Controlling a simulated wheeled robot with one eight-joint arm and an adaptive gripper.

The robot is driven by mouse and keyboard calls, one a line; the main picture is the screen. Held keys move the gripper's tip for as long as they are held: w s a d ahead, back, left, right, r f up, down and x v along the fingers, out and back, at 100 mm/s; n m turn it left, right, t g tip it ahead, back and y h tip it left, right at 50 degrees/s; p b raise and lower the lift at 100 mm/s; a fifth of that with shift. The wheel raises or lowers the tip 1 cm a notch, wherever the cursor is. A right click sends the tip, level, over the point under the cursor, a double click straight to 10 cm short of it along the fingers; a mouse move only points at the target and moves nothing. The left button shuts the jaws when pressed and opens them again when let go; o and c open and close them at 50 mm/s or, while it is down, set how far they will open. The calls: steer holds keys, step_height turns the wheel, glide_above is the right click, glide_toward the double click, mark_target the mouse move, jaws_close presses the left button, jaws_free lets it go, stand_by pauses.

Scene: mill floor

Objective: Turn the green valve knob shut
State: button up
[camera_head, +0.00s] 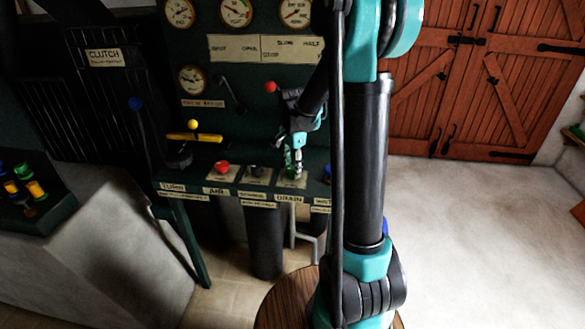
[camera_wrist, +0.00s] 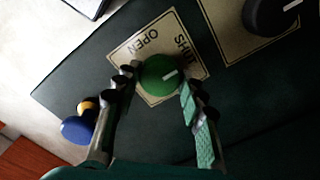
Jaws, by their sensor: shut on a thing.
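The green valve knob (camera_wrist: 160,76) sits on a cream plate (camera_wrist: 126,55) marked OPEN and SHUT. Its white pointer line slants up to the right, toward the lettering SHUT. My gripper (camera_wrist: 160,85) has one finger on each side of the knob and is shut on it. In the head view my gripper (camera_head: 293,165) reaches down to the panel ledge at the plate above the DRAIN label (camera_head: 289,199). The green knob is mostly hidden there by my fingers.
A black knob (camera_wrist: 268,14) on its own plate is close by in the wrist view. A red knob (camera_head: 221,167), a yellow-knobbed lever (camera_head: 194,137) and a red-balled lever (camera_head: 270,87) are left of my gripper. A blue knob (camera_wrist: 77,130) lies near one finger.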

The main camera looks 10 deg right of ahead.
mark_target(293, 169)
steer(key=o, duration=1.2)
steer(key=shift+c, duration=0.2)
steer(key=shift+r, duration=0.15)
step_height(293, 169, up, 12)
steer(key=s+d+f+n+t, duration=0.2)
steer(key=s+f+n, duration=0.4)
steer(key=s, duration=0.5)
steer(key=s+d+f+n+t, duration=0.2)
steer(key=s+f+n, duration=0.4)
steer(key=s, duration=0.5)
step_height(293, 169, down, 2)
steer(key=shift+f+n, duration=0.25)
steer(key=shift+n, duration=0.15)
